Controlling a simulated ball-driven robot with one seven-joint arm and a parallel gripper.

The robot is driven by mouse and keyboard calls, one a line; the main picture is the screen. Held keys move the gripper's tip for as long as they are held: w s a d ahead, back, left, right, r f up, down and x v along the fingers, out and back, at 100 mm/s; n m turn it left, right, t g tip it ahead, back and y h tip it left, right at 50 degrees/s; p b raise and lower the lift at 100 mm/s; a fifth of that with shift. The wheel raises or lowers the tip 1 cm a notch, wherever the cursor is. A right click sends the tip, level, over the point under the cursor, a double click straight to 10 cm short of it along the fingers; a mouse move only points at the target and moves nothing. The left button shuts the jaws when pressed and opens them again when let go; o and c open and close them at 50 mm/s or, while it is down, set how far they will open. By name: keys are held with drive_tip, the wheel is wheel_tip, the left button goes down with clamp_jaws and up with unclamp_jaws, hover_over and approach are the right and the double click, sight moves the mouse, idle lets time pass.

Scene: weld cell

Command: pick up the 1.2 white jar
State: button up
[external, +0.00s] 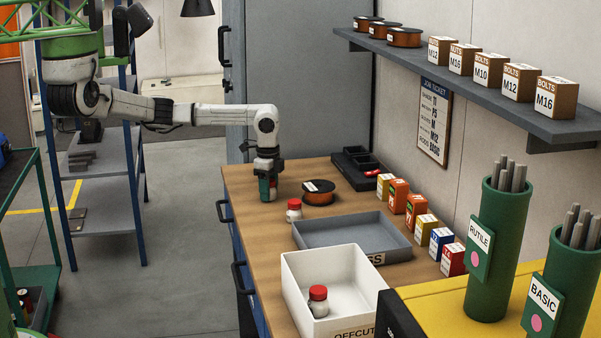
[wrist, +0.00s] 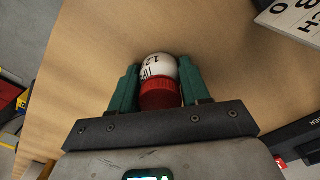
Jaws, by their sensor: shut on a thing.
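The white jar with a red lid and a label reading about 1.2 (wrist: 158,68) is between my gripper's green fingers (wrist: 160,92) in the wrist view. The fingers are shut on it, on both sides of the lid. In the external view my gripper (external: 267,188) points down at the far left part of the workbench, with a little of the jar's red lid showing between the fingers. I cannot tell whether the jar touches the bench. A second red-lidded white jar (external: 294,210) stands nearer on the bench. A third jar (external: 318,300) is in the white offcuts bin (external: 345,262).
A dark orange spool (external: 319,198) lies right of my gripper. A grey tray (external: 350,222) and a black divided tray (external: 352,178) are on the bench. Several small coloured boxes (external: 415,208) line the wall. The bench's left edge is close to my gripper.

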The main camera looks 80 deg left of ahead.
drive_tip(key=c, duration=0.5)
drive_tip(key=shift+r, duration=0.1)
